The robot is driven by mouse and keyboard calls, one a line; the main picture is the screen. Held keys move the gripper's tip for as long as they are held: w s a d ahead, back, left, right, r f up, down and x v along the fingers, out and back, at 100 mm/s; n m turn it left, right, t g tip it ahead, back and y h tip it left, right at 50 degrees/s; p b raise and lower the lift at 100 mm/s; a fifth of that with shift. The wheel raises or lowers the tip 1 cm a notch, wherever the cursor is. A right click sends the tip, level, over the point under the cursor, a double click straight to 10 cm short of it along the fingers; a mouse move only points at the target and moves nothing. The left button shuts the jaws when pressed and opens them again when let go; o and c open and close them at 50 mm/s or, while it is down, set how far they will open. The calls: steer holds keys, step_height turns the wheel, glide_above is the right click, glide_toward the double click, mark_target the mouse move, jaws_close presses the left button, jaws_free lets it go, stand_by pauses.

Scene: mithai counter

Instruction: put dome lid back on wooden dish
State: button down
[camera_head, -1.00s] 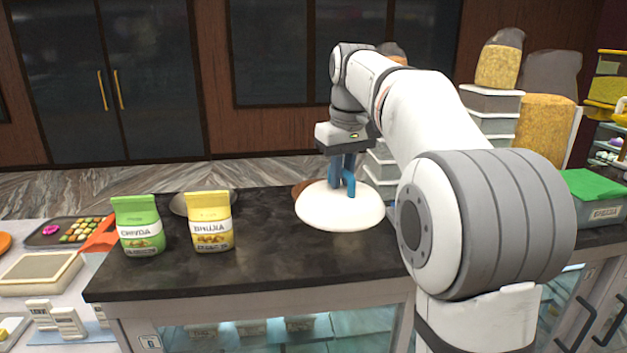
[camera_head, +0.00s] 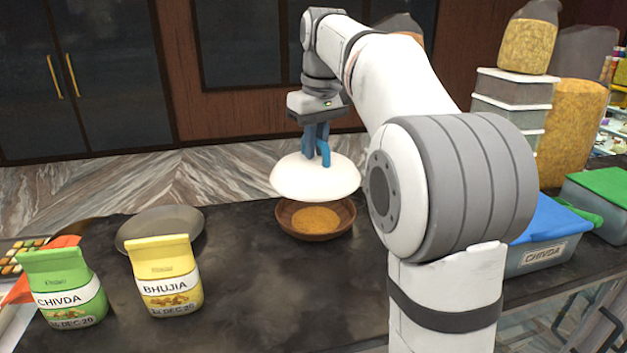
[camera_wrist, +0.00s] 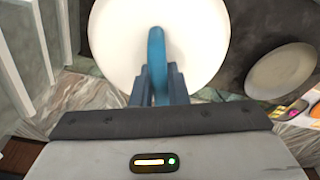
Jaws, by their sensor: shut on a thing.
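The white dome lid (camera_head: 315,183) hangs above the wooden dish (camera_head: 316,235), tilted slightly, with a visible gap at the front between its rim and the dish. The brown dish stands on the dark counter and holds an orange-yellow food. My gripper (camera_head: 317,150) is shut on the lid's blue handle. In the wrist view the lid (camera_wrist: 160,40) fills the upper middle, with the blue handle (camera_wrist: 156,60) between the fingers of my gripper (camera_wrist: 160,85). The lid hides the dish in the wrist view.
A grey metal plate (camera_head: 160,229) lies left of the dish. A green Chivda packet (camera_head: 62,285) and a yellow Bhujia packet (camera_head: 165,277) stand in front of it. A blue-lidded box (camera_head: 545,235) is at the right. The counter's front middle is clear.

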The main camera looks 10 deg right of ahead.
mark_target(317, 159)
step_height(317, 159, down, 2)
steer(key=shift+w, duration=0.1)
steer(key=shift+f, duration=2)
steer(key=shift+f, duration=0.55)
steer(key=c, duration=1.4)
jaws_free()
steer(key=shift+c, duration=0.2)
steer(key=shift+r, duration=0.1)
steer(key=r, duration=0.4)
steer(key=s+r, duration=0.1)
steer(key=r, duration=0.7)
steer(key=shift+s+d+r+p, duration=0.25)
steer(key=shift+r+p, duration=0.05)
steer(key=shift+r, duration=0.1)
